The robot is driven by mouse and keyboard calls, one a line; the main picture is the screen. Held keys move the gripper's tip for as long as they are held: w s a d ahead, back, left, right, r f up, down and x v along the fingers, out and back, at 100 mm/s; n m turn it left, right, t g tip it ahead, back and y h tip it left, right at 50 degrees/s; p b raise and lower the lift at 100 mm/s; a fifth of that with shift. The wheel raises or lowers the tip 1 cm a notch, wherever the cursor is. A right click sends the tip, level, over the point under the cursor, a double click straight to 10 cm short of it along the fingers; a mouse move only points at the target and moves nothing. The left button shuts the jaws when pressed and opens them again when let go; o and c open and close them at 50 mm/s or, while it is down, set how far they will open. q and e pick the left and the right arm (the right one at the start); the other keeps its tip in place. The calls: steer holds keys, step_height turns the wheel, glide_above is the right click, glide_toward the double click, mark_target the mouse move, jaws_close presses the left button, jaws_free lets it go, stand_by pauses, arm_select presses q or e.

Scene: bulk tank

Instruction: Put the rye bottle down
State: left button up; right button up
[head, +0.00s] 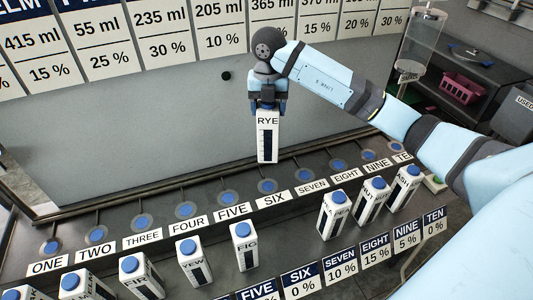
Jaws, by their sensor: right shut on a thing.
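The rye bottle (268,146) is white with a dark strip and a RYE label, and it is upright. My right gripper (268,104) is shut on its top, coming from above, and the gripper hides the cap. In the head view the bottle's base shows just above and behind the blue disc (268,186) at the SIX label (274,200). I cannot tell the exact height of the base over the bench. My left gripper is not in view.
A row of blue discs with labels ONE to TEN runs along the bench. In front stand other bottles, including FIG (244,246) and YEW (195,262) at left and several at right. The front spot behind the SIX 0 % label (300,281) looks empty. A grey wall (160,130) stands behind.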

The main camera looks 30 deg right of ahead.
mark_target(268, 147)
step_height(268, 147, down, 14)
steer(key=shift+f+p, duration=0.1)
steer(key=shift+p, duration=0.3)
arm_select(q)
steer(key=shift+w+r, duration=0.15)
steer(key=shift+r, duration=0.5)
arm_select(e)
steer(key=o, duration=1.2)
steer(key=shift+f, duration=0.1)
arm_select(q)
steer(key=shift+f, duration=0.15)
arm_select(e)
step_height(268, 147, up, 12)
steer(key=shift+r+b, duration=0.15)
steer(key=shift+b, duration=0.4)
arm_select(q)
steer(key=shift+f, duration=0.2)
